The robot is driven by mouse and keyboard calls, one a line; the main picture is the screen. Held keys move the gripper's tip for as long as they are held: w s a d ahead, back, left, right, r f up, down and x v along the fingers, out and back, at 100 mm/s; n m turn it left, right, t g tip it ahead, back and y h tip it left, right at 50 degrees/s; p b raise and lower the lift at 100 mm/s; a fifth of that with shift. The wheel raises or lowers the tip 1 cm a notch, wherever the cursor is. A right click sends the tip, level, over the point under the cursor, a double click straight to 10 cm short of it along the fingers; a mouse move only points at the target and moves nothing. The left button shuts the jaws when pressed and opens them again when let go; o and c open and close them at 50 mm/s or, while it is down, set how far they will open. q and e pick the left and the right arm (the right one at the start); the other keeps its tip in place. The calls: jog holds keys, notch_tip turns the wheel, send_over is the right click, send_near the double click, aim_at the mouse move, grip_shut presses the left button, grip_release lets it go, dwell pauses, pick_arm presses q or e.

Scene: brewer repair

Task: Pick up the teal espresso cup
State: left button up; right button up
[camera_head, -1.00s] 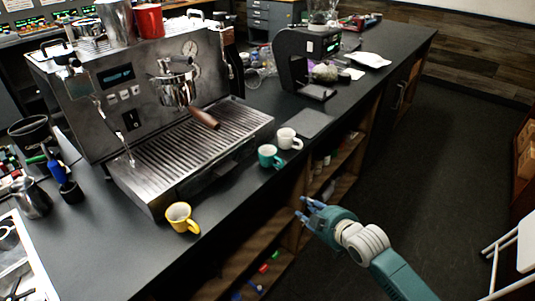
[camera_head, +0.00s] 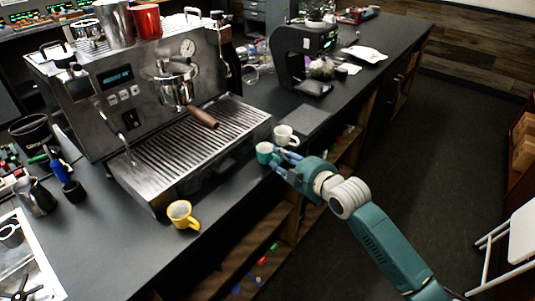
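The teal espresso cup (camera_head: 264,152) stands upright on the dark counter, just right of the espresso machine's drip tray. My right gripper (camera_head: 281,162) is at the cup's right side, with its bluish fingers spread. The fingers cover the cup's handle side, and I cannot tell whether they touch it. The cup's body and rim show on the left. My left gripper is not in view.
A white cup (camera_head: 285,135) stands close behind the teal cup, near the fingers. A yellow cup (camera_head: 182,214) stands at the counter's front edge. The espresso machine (camera_head: 150,100) with its drip tray (camera_head: 190,150) is on the left. Open shelves lie below the counter.

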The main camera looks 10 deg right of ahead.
aim_at(269, 156)
jog(key=x, duration=0.2)
jog(key=shift+w+a+f, duration=0.1)
jog(key=shift+w+f, duration=0.05)
jog(key=shift+w, duration=0.05)
jog(key=shift+s, duration=0.1)
grip_shut()
